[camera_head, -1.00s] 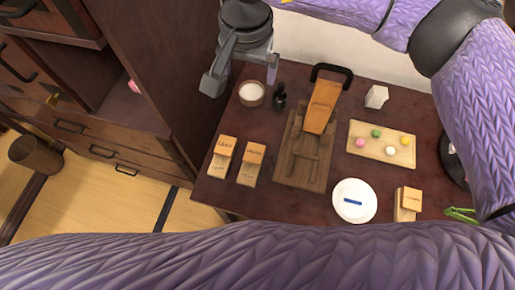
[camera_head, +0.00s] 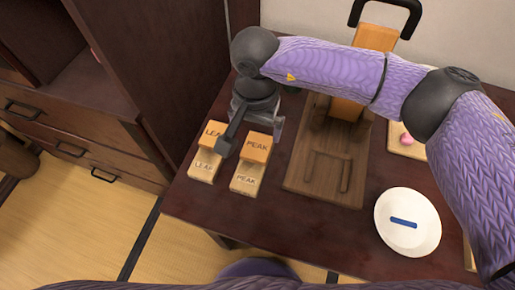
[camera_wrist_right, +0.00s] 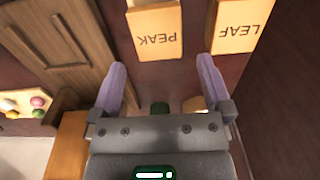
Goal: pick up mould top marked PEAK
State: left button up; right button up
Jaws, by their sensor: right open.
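The orange mould top marked PEAK (camera_head: 257,147) sits at the far end of a paler block marked PEAK (camera_head: 247,178). To its left is the orange top marked LEAF (camera_head: 212,134), with its own paler block (camera_head: 204,166). My right gripper (camera_head: 251,137) is open and empty, above the far side of the two tops, and partly covers the LEAF one. In the right wrist view the open fingers (camera_wrist_right: 161,67) point toward the PEAK piece (camera_wrist_right: 153,33), which lies beyond the tips; LEAF (camera_wrist_right: 241,25) is right of it. My left gripper is out of view.
A dark wooden board (camera_head: 318,180) stands right of the moulds. A white plate (camera_head: 412,238) with a blue strip is farther right. A tray of coloured balls (camera_wrist_right: 15,104) shows at the wrist view's left. The table's near edge lies just in front of the moulds.

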aim_at(258, 144)
jog(key=f+b, duration=0.1)
jog(key=f, duration=0.1)
jog(key=f+b, duration=0.1)
jog(key=f, duration=0.2)
jog(key=shift+w+d+f, duration=0.1)
jog(key=shift+d+f, duration=0.05)
jog(key=shift+d, duration=0.05)
jog(key=shift+f, duration=0.2)
jog(key=shift+r, duration=0.1)
jog(key=shift+c, duration=1.4)
jog(key=c, duration=0.7)
jog(key=shift+c, duration=0.3)
